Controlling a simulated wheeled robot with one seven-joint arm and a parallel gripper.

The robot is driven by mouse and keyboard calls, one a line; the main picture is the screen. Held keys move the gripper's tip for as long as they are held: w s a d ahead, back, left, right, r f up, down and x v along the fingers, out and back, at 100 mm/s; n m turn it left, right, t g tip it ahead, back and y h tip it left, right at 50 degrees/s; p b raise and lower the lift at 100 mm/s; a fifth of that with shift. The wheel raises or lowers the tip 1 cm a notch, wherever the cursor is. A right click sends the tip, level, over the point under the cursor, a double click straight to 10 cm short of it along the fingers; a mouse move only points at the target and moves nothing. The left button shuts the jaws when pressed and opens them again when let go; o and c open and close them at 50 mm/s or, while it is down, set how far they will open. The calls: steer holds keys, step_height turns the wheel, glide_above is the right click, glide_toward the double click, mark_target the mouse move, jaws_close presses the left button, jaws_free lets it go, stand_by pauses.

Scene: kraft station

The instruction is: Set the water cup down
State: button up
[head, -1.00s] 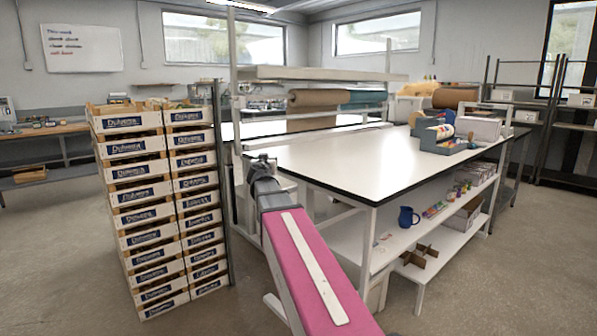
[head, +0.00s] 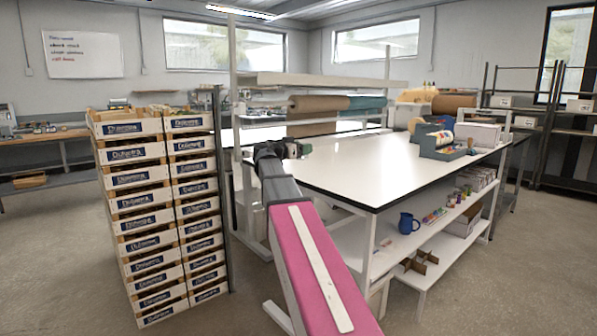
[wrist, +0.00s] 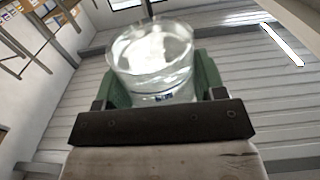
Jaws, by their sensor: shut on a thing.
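In the wrist view a clear, glass-like water cup (wrist: 152,55) sits between the green fingers of my gripper (wrist: 155,88), which is shut on it. In the head view my gripper (head: 299,149) is at the near left corner of the white-topped table (head: 370,165), seen small at the end of my arm. The cup cannot be made out in the head view. Whether the gripper is over the tabletop or just beside it is hard to tell.
The table's near and middle top is bare. A grey-blue holder with rolls (head: 440,140) and a white box (head: 478,135) stand at its right. A blue mug (head: 408,222) is on the shelf below. Stacked crates (head: 160,210) stand left of my arm.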

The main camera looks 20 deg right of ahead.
steer(key=w+f, duration=0.2)
steer(key=w, duration=0.1)
steer(key=w+d+f, duration=0.1)
steer(key=w, duration=0.2)
steer(key=w+d+f, duration=0.1)
steer(key=w+f, duration=0.1)
steer(key=w, duration=0.1)
steer(key=shift+w+d+f, duration=0.15)
steer(key=shift+f, duration=2.2)
steer(key=shift+f, duration=0.1)
steer(key=o, duration=1)
steer(key=shift+c, duration=0.2)
